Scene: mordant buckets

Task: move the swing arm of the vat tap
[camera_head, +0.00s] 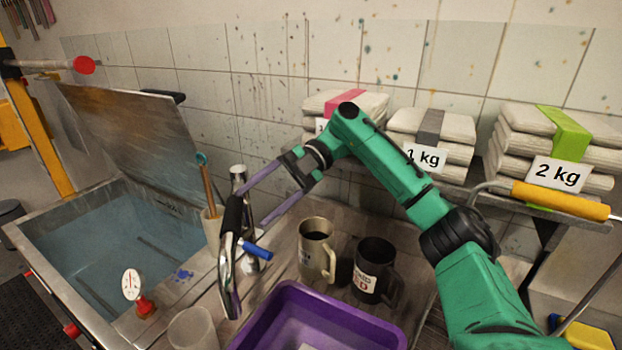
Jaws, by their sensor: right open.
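The vat tap has a chrome post (239,176), a curved metal swing arm (228,268) with a black sleeve (233,216), and a blue lever (257,250). It stands at the vat's right side, and its swing arm points toward the front of the picture. My right gripper (254,207) reaches in from the right with its two purple fingers spread apart and nothing between them. The upper fingertip appears close to the black sleeve; the lower one is above the blue lever. I cannot tell whether either touches. My left gripper is out of view.
The water-filled vat (30,228) with its raised lid (135,130) is at left. A beige mug (314,262), a black mug (366,288) and a purple tub (262,328) stand near the tap. A beaker (194,332) is in front. Stacked packets (433,128) sit on the shelf behind.

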